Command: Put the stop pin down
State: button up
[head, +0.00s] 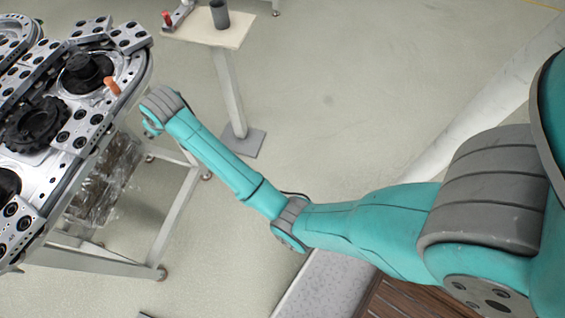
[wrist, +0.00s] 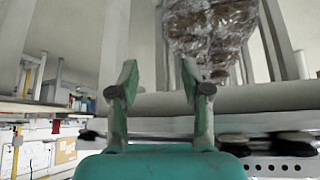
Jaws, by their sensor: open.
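An orange pin (head: 112,86) stands slightly tilted at the right edge of the ring track (head: 82,142) in the head view. A second, red pin-like piece (head: 167,18) is on the small stand at the top. I cannot tell for sure which one is the stop pin. My gripper (wrist: 159,82) is open in the wrist view, its two fingers apart with nothing between them. In the head view my arm's end is just right of the track, below and right of the orange pin, and the fingers are mostly hidden. No pin shows in the wrist view.
The small stand's pale top (head: 235,35) carries a grey cup (head: 219,14). Its post and foot rise behind my arm. A plastic-wrapped bundle (wrist: 212,35) is under the track frame. The floor right of the stand is clear.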

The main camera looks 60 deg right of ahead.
jog(key=s+f+t, duration=0.2)
jog(key=s+f, duration=0.8)
jog(key=s, duration=0.3)
jog(key=s+f+t, duration=0.2)
jog(key=s, duration=1.3)
jog(key=s+r+t, duration=0.2)
jog(key=s+r, duration=0.6)
jog(key=s, duration=0.5)
jog(key=s+r+t, duration=0.1)
jog(key=s+r, duration=0.8)
jog(key=s, duration=0.4)
jog(key=shift+r+t, duration=0.3)
jog(key=shift+t, duration=0.1)
